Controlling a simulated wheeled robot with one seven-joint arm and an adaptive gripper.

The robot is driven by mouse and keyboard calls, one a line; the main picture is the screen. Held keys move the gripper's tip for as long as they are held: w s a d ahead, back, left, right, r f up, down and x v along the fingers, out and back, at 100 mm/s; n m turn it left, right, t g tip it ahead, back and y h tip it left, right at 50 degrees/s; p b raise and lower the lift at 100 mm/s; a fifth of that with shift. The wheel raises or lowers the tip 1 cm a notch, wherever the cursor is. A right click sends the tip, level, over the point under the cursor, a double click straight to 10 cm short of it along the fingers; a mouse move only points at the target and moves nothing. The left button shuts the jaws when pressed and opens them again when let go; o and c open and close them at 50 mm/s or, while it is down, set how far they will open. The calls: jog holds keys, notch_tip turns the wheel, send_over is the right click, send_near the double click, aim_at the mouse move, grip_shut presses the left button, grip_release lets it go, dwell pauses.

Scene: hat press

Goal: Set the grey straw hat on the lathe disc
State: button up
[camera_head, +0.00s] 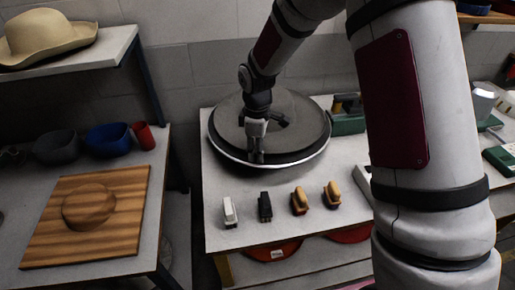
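A wide, round grey shape (302,112), which looks like the grey straw hat, lies over a round dark disc with a pale rim (312,154) on the middle table. I take this to be the lathe disc. The grey shape covers most of it and seems roughly level; I cannot tell whether it rests flat on the disc. My gripper (256,157) points down at the near edge of the grey shape, a little left of its middle. The fingers look close together, but whether they pinch the brim is too small to tell. My wrist hides part of the grey surface.
Several small brushes or blocks (265,207) stand along the table's front. A green box (347,124) is behind right. At left are a wooden board (130,208), blue bowl (107,138), dark bowl (56,147), red cup (143,135) and a tan hat (45,36) on a shelf.

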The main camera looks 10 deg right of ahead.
jog(key=shift+r, duration=0.15)
jog(key=s+d+r+m+t, duration=0.1)
jog(key=s+r, duration=0.2)
jog(key=r, duration=0.6)
jog(key=s+d+r+m, duration=0.1)
jog(key=s+r+m, duration=0.1)
jog(key=r, duration=0.8)
jog(key=s+d+r+m+t, duration=0.1)
jog(key=s+d+r+m, duration=0.1)
jog(key=s, duration=0.5)
jog(key=s+d+r+m+t, duration=0.1)
jog(key=s+d+r+m, duration=0.1)
jog(key=s+m, duration=0.3)
jog(key=s+d+r+m+t, duration=0.1)
jog(key=s+r+m+t, duration=0.1)
jog(key=s, duration=0.8)
jog(key=shift+s+d+r+m, duration=0.25)
jog(key=shift+d+r+m, duration=0.15)
jog(key=shift+r+m, duration=0.4)
